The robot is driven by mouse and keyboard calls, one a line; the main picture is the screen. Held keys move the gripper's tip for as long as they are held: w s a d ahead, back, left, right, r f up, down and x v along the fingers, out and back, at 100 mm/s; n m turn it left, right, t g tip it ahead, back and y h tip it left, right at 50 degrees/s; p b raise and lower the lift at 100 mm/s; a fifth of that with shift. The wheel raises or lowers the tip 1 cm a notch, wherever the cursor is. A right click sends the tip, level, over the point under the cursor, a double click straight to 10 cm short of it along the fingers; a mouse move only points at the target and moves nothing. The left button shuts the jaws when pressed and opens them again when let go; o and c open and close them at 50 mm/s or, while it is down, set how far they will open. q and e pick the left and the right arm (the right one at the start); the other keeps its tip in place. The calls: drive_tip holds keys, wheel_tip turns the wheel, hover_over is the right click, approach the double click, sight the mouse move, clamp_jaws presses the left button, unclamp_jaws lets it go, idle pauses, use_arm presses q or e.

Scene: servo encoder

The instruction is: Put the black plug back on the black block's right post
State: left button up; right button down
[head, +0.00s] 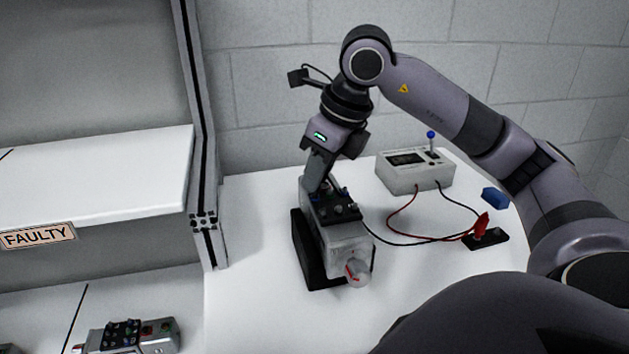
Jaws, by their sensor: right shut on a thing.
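The black block (496,240) lies on the white table at the right, with a red plug (481,226) standing on it. Its right part carries no black plug that I can see. My right gripper (319,186) points down at the rear of the top of the grey servo unit (343,240). It is shut, and the black plug seems to be between its fingers, but I cannot make the plug out. A black lead (398,244) runs from the unit's top toward the black block. My left gripper is not in view.
A white meter box (417,172) with a blue-tipped lever stands at the back; red and black leads leave it. A blue piece (495,197) shows beside my right arm. A shelf marked FAULTY (38,236) is at the left.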

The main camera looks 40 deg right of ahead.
drive_tip(key=shift+r, duration=0.15)
drive_tip(key=shift+r+p, duration=2.2)
drive_tip(key=shift+r, duration=0.25)
drive_tip(key=shift+f, duration=0.15)
